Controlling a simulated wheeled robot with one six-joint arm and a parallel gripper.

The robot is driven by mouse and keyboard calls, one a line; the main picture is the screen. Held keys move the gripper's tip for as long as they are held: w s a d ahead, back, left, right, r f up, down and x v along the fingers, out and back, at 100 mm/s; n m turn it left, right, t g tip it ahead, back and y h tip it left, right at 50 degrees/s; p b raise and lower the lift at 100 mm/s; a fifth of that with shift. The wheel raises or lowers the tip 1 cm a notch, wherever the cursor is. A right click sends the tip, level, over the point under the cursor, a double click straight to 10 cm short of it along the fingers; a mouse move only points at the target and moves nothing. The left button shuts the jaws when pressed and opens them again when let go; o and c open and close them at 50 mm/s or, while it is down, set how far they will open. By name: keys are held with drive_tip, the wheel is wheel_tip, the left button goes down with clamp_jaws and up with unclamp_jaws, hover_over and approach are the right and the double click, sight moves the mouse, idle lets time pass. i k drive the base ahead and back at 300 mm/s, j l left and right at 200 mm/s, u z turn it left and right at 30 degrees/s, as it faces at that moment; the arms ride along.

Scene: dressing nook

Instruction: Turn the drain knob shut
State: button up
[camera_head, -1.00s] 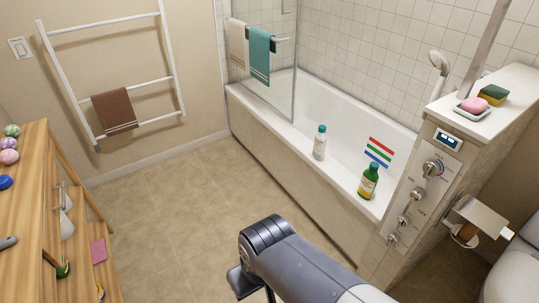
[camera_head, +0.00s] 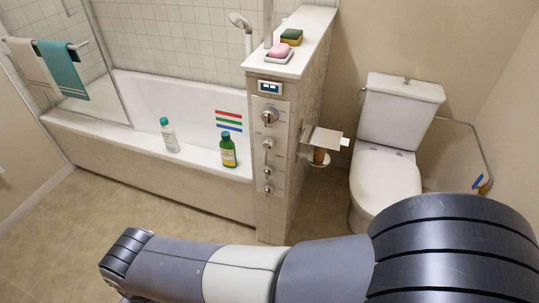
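My arm lies across the bottom of the view, in front of and below the panel. My gripper is out of view.
The white bathtub (camera_head: 110,96) is left of the partition. A white bottle (camera_head: 169,136) and a green bottle (camera_head: 228,152) stand on its rim. A paper holder (camera_head: 323,137) juts out right of the panel, beside the toilet (camera_head: 384,180).

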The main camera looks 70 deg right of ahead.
sight(268, 189)
drive_tip(key=l+z, duration=0.35)
drive_tip(key=l, duration=0.25)
drive_tip(key=l+z, duration=0.35)
drive_tip(key=l, duration=0.25)
drive_tip(key=i, duration=0.05)
